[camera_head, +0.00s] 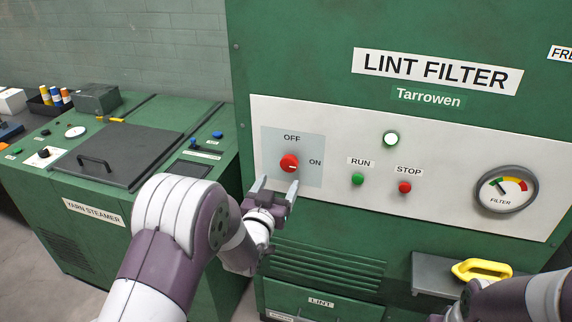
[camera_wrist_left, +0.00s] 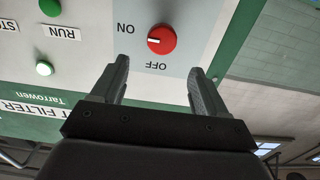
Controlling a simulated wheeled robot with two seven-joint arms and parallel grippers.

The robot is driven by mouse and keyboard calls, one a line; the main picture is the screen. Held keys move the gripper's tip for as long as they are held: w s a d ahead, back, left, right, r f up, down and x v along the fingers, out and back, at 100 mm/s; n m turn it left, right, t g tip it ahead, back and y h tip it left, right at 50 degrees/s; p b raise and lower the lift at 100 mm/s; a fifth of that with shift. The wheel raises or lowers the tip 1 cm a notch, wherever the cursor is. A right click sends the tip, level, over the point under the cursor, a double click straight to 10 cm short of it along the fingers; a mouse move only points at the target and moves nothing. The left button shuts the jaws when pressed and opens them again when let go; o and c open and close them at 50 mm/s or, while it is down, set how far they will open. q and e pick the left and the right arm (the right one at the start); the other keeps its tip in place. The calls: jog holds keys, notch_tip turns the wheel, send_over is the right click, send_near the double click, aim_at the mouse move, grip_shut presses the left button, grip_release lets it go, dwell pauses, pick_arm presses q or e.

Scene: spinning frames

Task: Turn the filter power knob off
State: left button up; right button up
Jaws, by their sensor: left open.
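The filter power knob (camera_head: 289,162) is red and round, on a pale blue plate on the lint filter's white panel. Its white pointer line points right, toward the ON label; OFF is printed above it. My left gripper (camera_head: 279,184) is open and empty, just below and in front of the knob. In the left wrist view, which is upside down, the knob (camera_wrist_left: 161,39) lies beyond the gap between the open fingertips (camera_wrist_left: 158,66), not touched by them, with its line toward ON.
Right of the knob are a green RUN button (camera_head: 358,179), a red STOP button (camera_head: 405,187), a lit lamp (camera_head: 391,139) and a filter gauge (camera_head: 506,189). A yellow handle (camera_head: 482,270) lies on a grey shelf (camera_head: 428,268). A yarn steamer (camera_head: 75,225) stands left.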

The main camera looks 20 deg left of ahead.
aim_at(288, 165)
pick_arm(q)
jog(key=w+p, duration=0.1)
jog(key=w, duration=0.5)
jog(key=shift+w+f, duration=0.15)
jog(key=shift+w, duration=0.25)
jog(key=shift+w+d, duration=0.1)
jog(key=shift+w, duration=0.65)
jog(key=shift+s, duration=0.1)
jog(key=c, duration=1)
